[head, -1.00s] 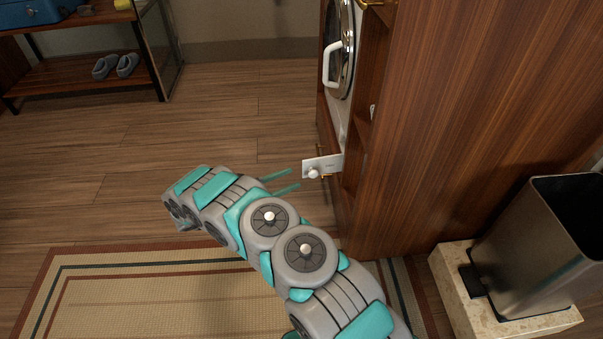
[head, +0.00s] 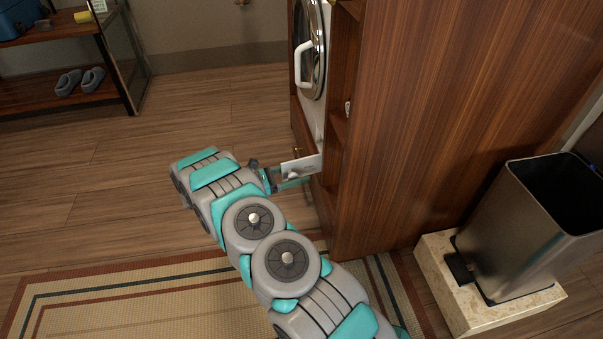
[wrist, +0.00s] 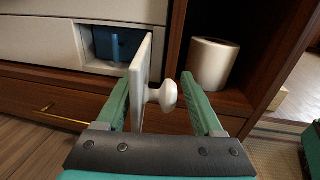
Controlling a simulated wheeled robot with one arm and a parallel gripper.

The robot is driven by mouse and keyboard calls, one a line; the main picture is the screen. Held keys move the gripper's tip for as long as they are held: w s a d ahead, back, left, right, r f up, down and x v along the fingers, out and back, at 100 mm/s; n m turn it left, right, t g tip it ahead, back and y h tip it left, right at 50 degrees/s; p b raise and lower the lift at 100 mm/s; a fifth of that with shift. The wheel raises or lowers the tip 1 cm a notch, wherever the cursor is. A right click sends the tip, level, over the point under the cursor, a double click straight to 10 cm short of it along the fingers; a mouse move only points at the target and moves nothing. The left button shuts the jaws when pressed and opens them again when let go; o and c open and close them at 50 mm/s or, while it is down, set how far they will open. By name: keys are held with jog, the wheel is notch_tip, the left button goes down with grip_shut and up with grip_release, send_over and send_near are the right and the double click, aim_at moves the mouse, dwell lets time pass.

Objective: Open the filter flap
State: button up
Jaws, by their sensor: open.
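The filter flap (head: 309,164) is a small white panel standing out from the washing machine's lower front, swung open. In the wrist view the flap (wrist: 141,82) shows nearly edge-on, with its round white knob (wrist: 165,95) on the right face. Left of it is the opened recess (wrist: 113,46) with a dark blue part inside. My gripper (wrist: 158,84) is open, one finger on each side of the flap and knob. The flap is nearer the left finger; I cannot tell whether they touch. In the head view my gripper (head: 285,182) is partly hidden by the flap.
The washing machine's door (head: 311,50) is above, set in a wooden cabinet (head: 425,110). A pale roll (wrist: 212,64) stands on the shelf to the right. A drawer with a brass handle (wrist: 47,107) lies below. A metal bin (head: 530,235) stands right; floor to the left is clear.

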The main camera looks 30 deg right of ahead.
jog(key=shift+d, duration=0.65)
jog(key=shift+c, duration=0.4)
jog(key=shift+s, duration=0.1)
grip_shut()
jog(key=shift+s, duration=0.1)
dwell(0.4)
